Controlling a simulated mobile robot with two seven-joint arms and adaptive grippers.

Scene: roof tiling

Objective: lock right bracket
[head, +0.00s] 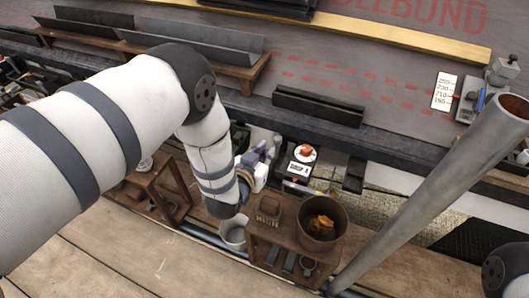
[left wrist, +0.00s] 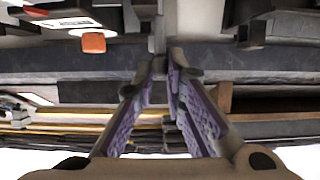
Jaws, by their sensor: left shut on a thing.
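In the head view my left gripper (head: 268,152) is low in the middle, at the dark front edge of the roof, just left of a black box with an orange knob (head: 305,152). In the left wrist view its two purple-padded fingers (left wrist: 165,72) come close together at the tips. They are shut on a thin grey part (left wrist: 159,38), mostly hidden between them. The orange knob also shows in the left wrist view (left wrist: 94,43). A grey metal bracket (head: 502,70) with a blue piece stands at the far right, beside a white number scale (head: 444,92). I cannot tell whether it is locked.
A wooden stand (head: 275,238) with a brown pot (head: 322,222) is below the gripper; a grey bucket (head: 232,233) is beside it. A thick grey pipe (head: 430,190) slants across the right. A dark rail (head: 318,107) lies on the roof. Metal gutter pieces (head: 190,38) lie at upper left.

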